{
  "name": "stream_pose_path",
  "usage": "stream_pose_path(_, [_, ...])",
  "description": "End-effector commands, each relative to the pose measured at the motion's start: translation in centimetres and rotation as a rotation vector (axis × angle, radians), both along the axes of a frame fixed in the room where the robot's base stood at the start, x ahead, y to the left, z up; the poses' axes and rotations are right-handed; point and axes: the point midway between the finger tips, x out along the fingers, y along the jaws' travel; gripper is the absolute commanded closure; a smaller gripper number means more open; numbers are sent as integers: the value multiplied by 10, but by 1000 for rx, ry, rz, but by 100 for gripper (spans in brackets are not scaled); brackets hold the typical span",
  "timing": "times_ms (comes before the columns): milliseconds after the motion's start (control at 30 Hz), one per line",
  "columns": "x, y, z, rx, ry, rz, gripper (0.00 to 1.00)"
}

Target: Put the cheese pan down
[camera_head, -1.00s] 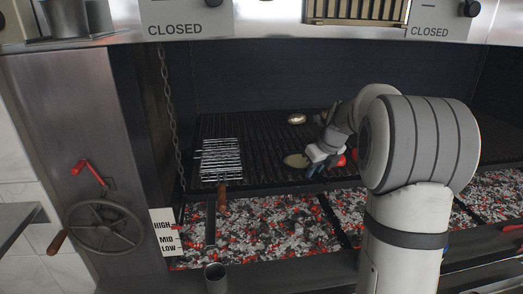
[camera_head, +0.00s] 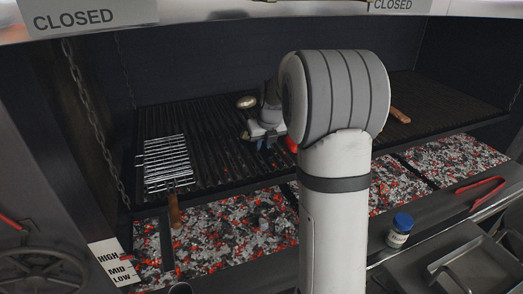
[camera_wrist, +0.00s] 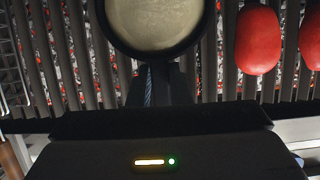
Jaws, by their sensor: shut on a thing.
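The cheese pan (camera_wrist: 155,22) is a round dark pan filled with pale yellowish cheese. It shows at the top centre of the wrist view, over the grill bars, with its far side cut off. My gripper (camera_wrist: 160,84) is shut on its handle. In the head view my gripper (camera_head: 264,140) is low over the middle of the grill grate (camera_head: 210,148). The held pan is not clearly seen there, hidden by my arm and gripper. I cannot tell whether the pan touches the bars.
A wire grilling basket (camera_head: 166,163) lies on the grate's left. Red rounded food (camera_wrist: 257,38) lies right of the pan. Embers (camera_head: 225,225) glow below. A blue-lidded jar (camera_head: 400,230) stands at the front right.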

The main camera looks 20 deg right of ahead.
Motion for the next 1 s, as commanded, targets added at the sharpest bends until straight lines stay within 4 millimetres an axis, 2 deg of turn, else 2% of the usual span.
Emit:
stream_pose_path(200, [0,-1,-27,-1,0,0,100])
stream_pose_path(567, [0,-1,-33,-1,-2,-1,100])
stream_pose_path(600, [-1,-1,-33,-1,1,-1,80])
stream_pose_path(833, [-1,-2,-33,0,1,-2,61])
stream_pose_path(1000, [-1,-2,-33,0,1,-2,60])
